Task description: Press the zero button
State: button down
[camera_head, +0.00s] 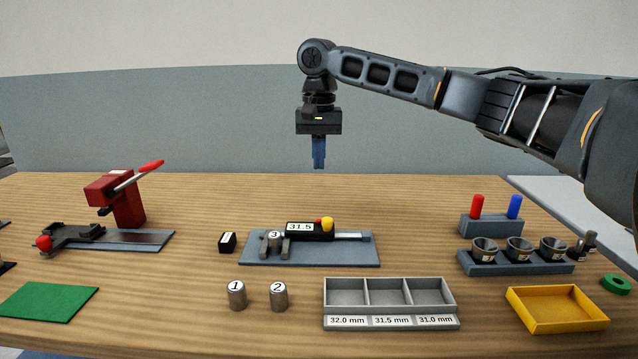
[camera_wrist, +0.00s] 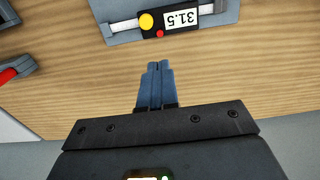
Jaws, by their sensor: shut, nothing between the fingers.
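A digital caliper (camera_head: 310,229) lies on a grey plate (camera_head: 345,252) in the middle of the table; its display reads 31.5. It has a yellow button (camera_head: 328,224) and a smaller red button (camera_head: 318,222), also visible as yellow (camera_wrist: 146,20) and red (camera_wrist: 159,34) in the wrist view. I cannot read which is the zero button. My gripper (camera_head: 319,166) points down with blue fingers shut and empty, above the table and apart from the caliper. Its fingertips (camera_wrist: 157,66) also show in the wrist view.
Cylinders 1 (camera_head: 236,296) and 2 (camera_head: 278,297) stand in front, left of a three-compartment grey tray (camera_head: 388,311) labelled 32.0, 31.5 and 31.0 mm. A small black block (camera_head: 227,242) sits left of the plate. A red lever device (camera_head: 122,200) stands left; a yellow tray (camera_head: 556,322) is right.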

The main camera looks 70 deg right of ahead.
aim_at(319, 220)
notch_tip(319, 220, down, 13)
jog(key=shift+r, duration=0.1)
jog(key=shift+f, duration=0.2)
dwell(0.4)
jog(key=shift+s+a+f+p, duration=0.15)
jog(key=shift+f+p, duration=0.5)
jog(key=shift+f, duration=0.45)
jog(key=shift+r+p, duration=0.45)
notch_tip(319, 220, up, 14)
jog(key=p, duration=0.2)
jog(key=shift+r+p, duration=0.15)
jog(key=shift+p, duration=0.15)
